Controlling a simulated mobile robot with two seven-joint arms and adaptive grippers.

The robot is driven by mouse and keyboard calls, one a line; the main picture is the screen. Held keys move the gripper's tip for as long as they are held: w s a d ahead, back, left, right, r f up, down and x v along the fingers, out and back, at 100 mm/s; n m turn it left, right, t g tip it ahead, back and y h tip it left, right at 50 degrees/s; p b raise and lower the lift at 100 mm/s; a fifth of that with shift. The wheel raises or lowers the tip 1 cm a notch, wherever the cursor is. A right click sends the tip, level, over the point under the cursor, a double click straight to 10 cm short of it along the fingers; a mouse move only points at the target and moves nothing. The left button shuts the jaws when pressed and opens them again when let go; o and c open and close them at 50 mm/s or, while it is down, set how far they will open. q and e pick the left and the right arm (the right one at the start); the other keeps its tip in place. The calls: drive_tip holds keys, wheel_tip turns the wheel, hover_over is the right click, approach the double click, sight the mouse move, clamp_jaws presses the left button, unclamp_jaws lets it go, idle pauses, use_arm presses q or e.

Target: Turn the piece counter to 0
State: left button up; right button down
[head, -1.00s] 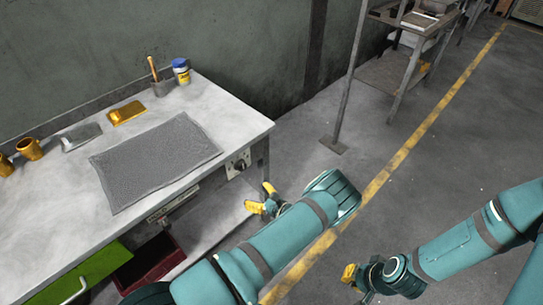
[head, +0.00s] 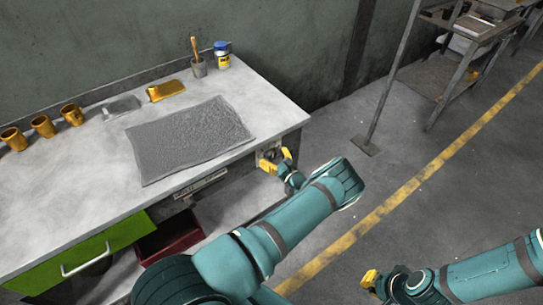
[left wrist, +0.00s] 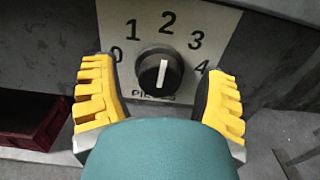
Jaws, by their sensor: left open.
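The piece counter is a black round knob (left wrist: 158,72) with a white pointer line, on a pale plate (left wrist: 208,18) marked 0 to 4. The pointer stands nearly upright, toward the 2. The 0 is at the left and partly covered by a finger. The lettering below the knob is partly hidden. My left gripper (left wrist: 160,98) is open, its yellow fingers on either side of the knob with visible gaps. In the head view my left gripper (head: 276,161) is at the bench's front right corner and covers most of the plate. My right gripper (head: 370,282) is low at the right, away from the bench.
The bench top (head: 80,180) holds a grey mat (head: 188,138), several brass cups, two small metal blocks and a blue-lidded jar (head: 222,56). A green drawer (head: 85,255) and a dark red bin (head: 170,240) are below. Open floor lies to the right.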

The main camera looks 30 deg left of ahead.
use_arm(q)
drive_tip(key=shift+w+a, duration=0.25)
drive_tip(key=shift+a, duration=0.3)
drive_tip(key=c, duration=1.1)
drive_tip(key=shift+r, duration=0.1)
